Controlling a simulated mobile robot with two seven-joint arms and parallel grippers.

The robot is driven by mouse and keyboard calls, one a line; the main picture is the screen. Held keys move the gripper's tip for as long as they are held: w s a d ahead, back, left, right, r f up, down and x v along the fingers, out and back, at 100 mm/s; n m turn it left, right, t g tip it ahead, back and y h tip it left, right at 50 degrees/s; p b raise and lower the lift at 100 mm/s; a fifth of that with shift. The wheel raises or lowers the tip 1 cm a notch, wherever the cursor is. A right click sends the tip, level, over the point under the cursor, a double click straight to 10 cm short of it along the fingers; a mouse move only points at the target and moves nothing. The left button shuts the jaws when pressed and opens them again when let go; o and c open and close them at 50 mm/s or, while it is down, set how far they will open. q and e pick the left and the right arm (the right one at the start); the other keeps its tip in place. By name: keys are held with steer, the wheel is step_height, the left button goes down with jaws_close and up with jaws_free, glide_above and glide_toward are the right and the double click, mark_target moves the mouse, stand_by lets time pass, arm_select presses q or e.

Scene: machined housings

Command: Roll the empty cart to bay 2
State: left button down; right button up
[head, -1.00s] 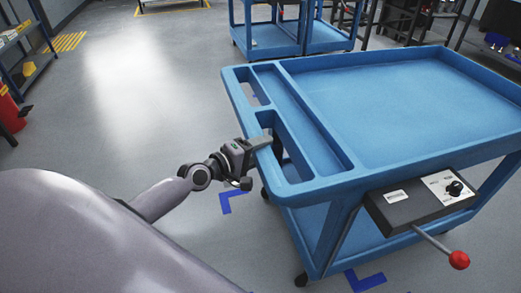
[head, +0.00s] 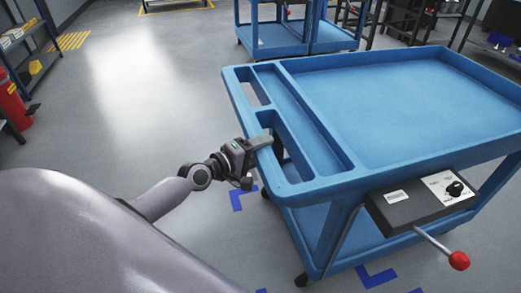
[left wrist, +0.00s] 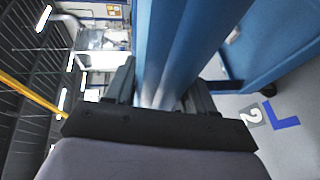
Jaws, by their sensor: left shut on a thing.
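The blue cart (head: 410,110) has an empty top tray, and the part of its lower shelf that shows is bare. My left gripper (head: 262,143) is shut on the cart's handle bar (head: 240,115) at the left end. In the left wrist view the two fingers (left wrist: 163,92) sit on either side of the blue bar (left wrist: 185,45). A white "2" plate (left wrist: 253,116) and a blue corner mark (left wrist: 281,116) lie on the floor beside the cart. Blue corner marks also show in the head view (head: 375,276). My right gripper is out of view.
A control box (head: 420,205) with a red-knobbed lever (head: 459,261) is on the cart's near side. Other blue carts (head: 275,38) stand behind. A shelf (head: 32,50) and a red extinguisher (head: 11,103) are at the left. The floor at left is clear.

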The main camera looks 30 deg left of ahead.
arm_select(q)
steer(key=shift+f, duration=0.1)
steer(key=shift+c, duration=2.4)
jaws_free()
steer(key=shift+s, duration=0.15)
steer(key=v, duration=0.7)
